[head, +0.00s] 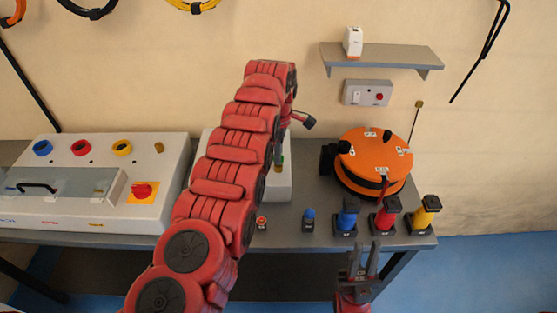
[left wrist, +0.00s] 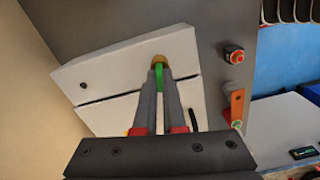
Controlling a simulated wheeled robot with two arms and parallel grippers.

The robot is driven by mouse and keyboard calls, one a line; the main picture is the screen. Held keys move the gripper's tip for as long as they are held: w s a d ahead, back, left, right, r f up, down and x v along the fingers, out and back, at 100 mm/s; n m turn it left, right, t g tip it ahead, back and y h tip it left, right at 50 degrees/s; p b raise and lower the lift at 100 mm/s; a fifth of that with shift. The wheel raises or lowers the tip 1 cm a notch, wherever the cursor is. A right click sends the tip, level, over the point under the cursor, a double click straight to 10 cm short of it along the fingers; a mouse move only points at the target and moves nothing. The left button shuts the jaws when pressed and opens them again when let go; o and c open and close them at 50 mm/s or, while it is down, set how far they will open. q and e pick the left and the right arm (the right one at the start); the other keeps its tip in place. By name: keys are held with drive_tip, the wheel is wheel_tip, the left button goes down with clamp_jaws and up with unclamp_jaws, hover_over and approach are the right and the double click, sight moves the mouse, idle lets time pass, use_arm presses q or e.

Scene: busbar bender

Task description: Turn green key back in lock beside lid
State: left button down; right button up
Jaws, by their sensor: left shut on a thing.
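The green key (left wrist: 159,76) stands in a brass lock (left wrist: 158,61) at the edge of a white box (left wrist: 125,65). My left gripper (left wrist: 161,82) is shut on the key, its fingers on either side of it. In the head view, my red left arm covers most of the white box (head: 282,185) and the gripper; only a small bit of green shows beside the arm. A dark seam crosses the box face beside the lock. My right gripper (head: 363,258) is empty, fingers apart, in front of the bench edge.
A white machine (head: 90,214) with a clear lid (head: 65,184) stands at left. An orange round device (head: 375,160) sits at right, behind blue, red and yellow posts (head: 386,214). A small red button (head: 262,223) stands at the bench front. A shelf (head: 385,56) hangs above.

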use_arm(q)
drive_tip(key=n, duration=0.3)
drive_tip(key=c, duration=0.9)
unclamp_jaws()
drive_tip(key=shift+r, duration=0.1)
drive_tip(key=shift+r, duration=0.35)
wheel_tip(320, 180, up, 3)
drive_tip(key=shift+r+p, duration=0.2)
drive_tip(key=shift+p, duration=0.15)
wheel_tip(320, 180, up, 13)
drive_tip(key=p, duration=1.5)
